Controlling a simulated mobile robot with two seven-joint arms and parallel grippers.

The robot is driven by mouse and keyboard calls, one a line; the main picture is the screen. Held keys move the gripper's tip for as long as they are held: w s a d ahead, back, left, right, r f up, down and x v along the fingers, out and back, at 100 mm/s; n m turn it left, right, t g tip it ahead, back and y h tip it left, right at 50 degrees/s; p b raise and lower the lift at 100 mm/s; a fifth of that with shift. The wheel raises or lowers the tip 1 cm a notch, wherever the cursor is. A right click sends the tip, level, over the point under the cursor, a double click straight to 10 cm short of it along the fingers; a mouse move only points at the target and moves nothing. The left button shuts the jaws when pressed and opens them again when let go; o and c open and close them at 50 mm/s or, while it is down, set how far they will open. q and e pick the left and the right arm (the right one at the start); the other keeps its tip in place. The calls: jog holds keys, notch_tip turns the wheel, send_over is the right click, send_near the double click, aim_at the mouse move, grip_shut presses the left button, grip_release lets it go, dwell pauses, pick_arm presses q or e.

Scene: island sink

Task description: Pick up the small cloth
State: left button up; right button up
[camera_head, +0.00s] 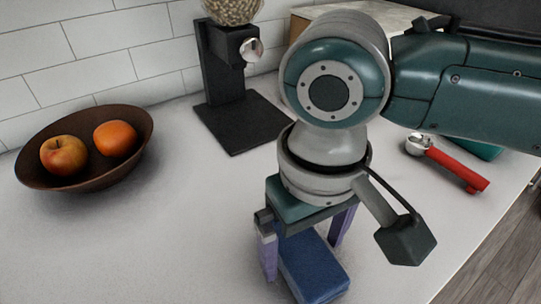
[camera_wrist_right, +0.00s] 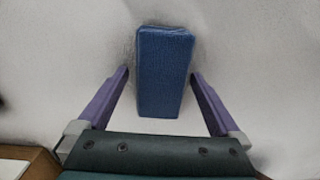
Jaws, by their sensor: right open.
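The small cloth (camera_head: 312,268) is a blue folded rectangular block lying on the white counter, low in the head view. It also shows in the right wrist view (camera_wrist_right: 164,72), upper middle. My right gripper (camera_head: 305,262) points down over the cloth, with its purple fingers apart. In the right wrist view, the gripper (camera_wrist_right: 158,78) has one finger on each side of the cloth's near part, with a gap on the left and a narrower one on the right. Whether the fingertips reach the counter is hard to tell. My left gripper is not in view.
A brown bowl (camera_head: 85,178) with an apple (camera_head: 64,155) and an orange (camera_head: 115,138) stands at the left. A black grinder (camera_head: 225,75) stands at the back. A red-handled tool (camera_head: 455,168) lies at the right. The counter left of the cloth is clear.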

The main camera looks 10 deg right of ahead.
aim_at(304, 248)
jog(key=shift+f, duration=0.15)
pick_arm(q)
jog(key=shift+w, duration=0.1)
pick_arm(e)
jog(key=c, duration=1.3)
pick_arm(q)
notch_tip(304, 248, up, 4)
jog(key=p, duration=0.4)
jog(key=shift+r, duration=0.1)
pick_arm(e)
notch_tip(304, 248, up, 20)
